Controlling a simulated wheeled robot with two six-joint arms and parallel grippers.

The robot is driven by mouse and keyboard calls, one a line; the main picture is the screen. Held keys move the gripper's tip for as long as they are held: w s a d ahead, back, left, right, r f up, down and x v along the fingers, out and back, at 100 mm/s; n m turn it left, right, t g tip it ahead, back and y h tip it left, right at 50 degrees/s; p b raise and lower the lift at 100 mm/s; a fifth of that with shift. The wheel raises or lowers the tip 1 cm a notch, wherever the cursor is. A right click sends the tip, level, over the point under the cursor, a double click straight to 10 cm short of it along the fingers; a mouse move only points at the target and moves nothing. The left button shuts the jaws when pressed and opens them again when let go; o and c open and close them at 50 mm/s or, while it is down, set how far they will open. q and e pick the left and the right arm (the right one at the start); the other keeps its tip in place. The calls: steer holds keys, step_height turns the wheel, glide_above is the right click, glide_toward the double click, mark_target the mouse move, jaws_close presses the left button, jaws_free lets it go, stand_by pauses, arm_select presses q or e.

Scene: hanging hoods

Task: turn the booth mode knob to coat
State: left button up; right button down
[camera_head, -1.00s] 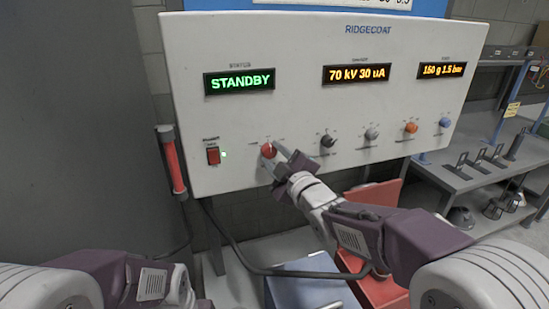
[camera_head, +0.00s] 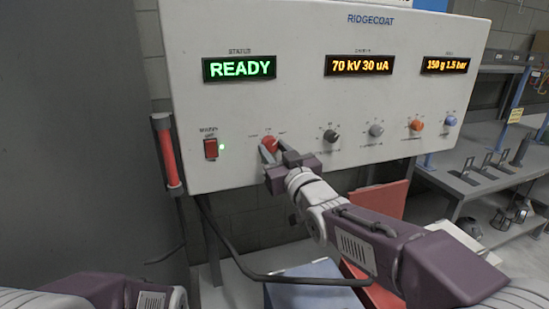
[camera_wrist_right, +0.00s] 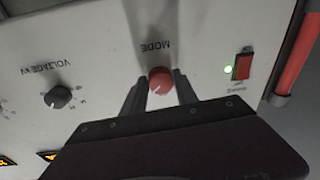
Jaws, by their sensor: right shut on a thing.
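The red mode knob (camera_head: 269,145) is at the lower left of the white control panel (camera_head: 300,90). It also shows in the right wrist view (camera_wrist_right: 160,80), upside down under the word MODE, with a pale pointer line on its face. My right gripper (camera_head: 270,150) has its fingers on either side of the knob and is shut on it. The fingers also show in the wrist view (camera_wrist_right: 160,92). The status display (camera_head: 239,68) reads READY in green. My left arm shows at the lower left, but its gripper is out of view.
A red switch (camera_head: 210,148) with a lit green lamp is left of the knob. Black, grey, orange and blue knobs (camera_head: 331,136) sit to the right. A red cylinder (camera_head: 167,152) hangs at the panel's left edge. A grey bench (camera_head: 470,180) stands at right.

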steer(key=shift+f+m+b, duration=0.15)
steer(key=shift+m+b, duration=0.3)
steer(key=shift+m, duration=0.45)
steer(key=c, duration=0.9)
jaws_free()
steer(key=shift+c, duration=0.2)
steer(key=shift+s, duration=0.1)
steer(key=b+v, duration=0.1)
steer(key=v, duration=0.7)
steer(key=shift+s+b, duration=0.3)
steer(key=shift+s, duration=0.15)
